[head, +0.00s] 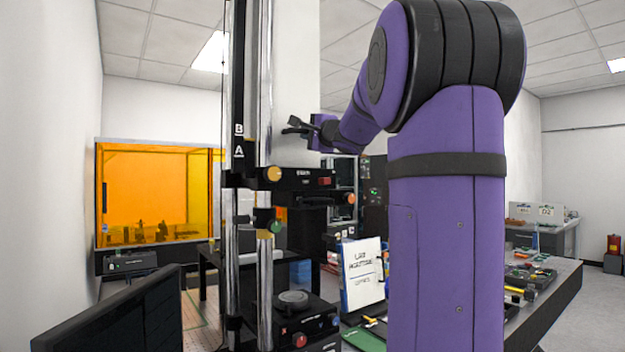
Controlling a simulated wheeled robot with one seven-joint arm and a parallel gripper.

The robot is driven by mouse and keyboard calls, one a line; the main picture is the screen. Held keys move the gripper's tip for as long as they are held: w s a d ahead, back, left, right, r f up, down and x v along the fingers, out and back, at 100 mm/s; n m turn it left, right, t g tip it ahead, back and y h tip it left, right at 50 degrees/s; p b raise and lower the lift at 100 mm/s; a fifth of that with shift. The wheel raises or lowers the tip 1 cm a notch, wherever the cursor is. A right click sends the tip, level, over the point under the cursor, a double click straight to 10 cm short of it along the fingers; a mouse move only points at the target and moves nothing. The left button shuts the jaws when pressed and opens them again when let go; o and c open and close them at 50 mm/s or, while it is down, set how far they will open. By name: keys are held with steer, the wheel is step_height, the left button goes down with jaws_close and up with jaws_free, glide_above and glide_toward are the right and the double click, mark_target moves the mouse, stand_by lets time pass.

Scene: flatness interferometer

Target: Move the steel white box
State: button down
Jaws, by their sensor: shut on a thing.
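A tall white box (293,75) with a smooth face stands upright at the upper middle of the head view, behind the chrome and black posts of the instrument. Its top runs out of the picture. Its lower end meets the black instrument unit (305,181) with an orange knob. My purple arm reaches in from the right. My gripper (296,126), small and dark, lies against the lower right part of the white face. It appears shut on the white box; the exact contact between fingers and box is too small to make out.
A black stage with a round disc (292,298) sits low between the posts. A dark monitor (125,318) is at front left, an orange-windowed enclosure (155,195) behind. A white sign (363,275) and a cluttered bench (545,290) flank my arm. Floor shows at far right.

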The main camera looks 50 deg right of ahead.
steer(key=shift+r, duration=0.5)
stand_by(0.4)
steer(key=c, duration=1.1)
jaws_free()
steer(key=shift+f, duration=0.1)
steer(key=v, duration=1)
steer(key=shift+s+a, duration=0.15)
steer(key=shift+s, duration=0.2)
steer(key=shift+f, duration=0.2)
